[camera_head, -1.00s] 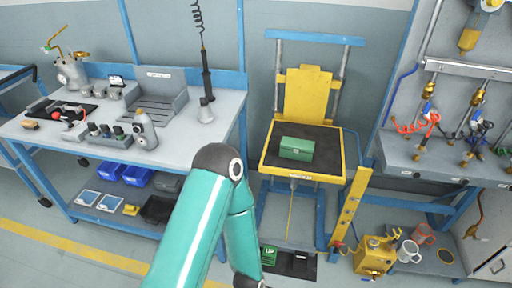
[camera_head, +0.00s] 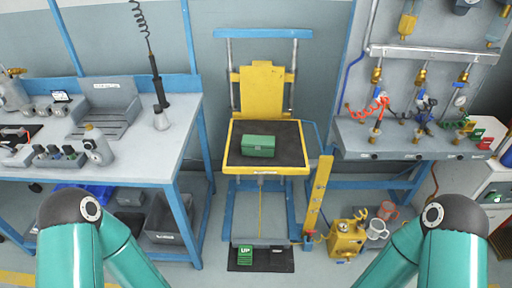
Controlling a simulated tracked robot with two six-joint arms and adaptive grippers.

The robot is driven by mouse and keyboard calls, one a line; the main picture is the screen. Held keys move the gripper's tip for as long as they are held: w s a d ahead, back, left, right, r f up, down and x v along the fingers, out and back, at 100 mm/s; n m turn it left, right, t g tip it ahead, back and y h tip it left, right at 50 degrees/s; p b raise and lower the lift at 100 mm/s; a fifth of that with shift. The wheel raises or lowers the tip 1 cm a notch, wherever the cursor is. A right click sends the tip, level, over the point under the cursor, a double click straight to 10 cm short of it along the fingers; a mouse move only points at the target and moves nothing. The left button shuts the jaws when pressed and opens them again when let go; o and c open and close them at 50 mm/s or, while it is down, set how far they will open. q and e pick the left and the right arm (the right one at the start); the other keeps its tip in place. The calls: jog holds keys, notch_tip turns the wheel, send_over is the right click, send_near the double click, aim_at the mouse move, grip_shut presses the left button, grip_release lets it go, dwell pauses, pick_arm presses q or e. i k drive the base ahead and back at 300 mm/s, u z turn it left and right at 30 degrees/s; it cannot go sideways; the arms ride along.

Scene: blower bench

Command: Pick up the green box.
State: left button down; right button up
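The green box (camera_head: 259,146) is a small closed case with a latch on its front. It lies on the dark mat of the yellow lift platform (camera_head: 240,170), left of the mat's middle. Nothing touches the box except the mat under it. My two teal arms show at the bottom left and bottom right of the head view. Both grippers are outside the picture, so their state is hidden.
A grey workbench (camera_head: 150,157) with tools stands on the left. A grey panel bench (camera_head: 350,140) with hoses and brass fittings stands on the right. A yellow machine (camera_head: 346,240) and mugs stand low at the right. A green pedal (camera_head: 246,254) lies below the platform.

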aim_at(257, 146)
jog(key=u, duration=0.1)
jog(key=i, duration=1)
jog(key=z, duration=0.1)
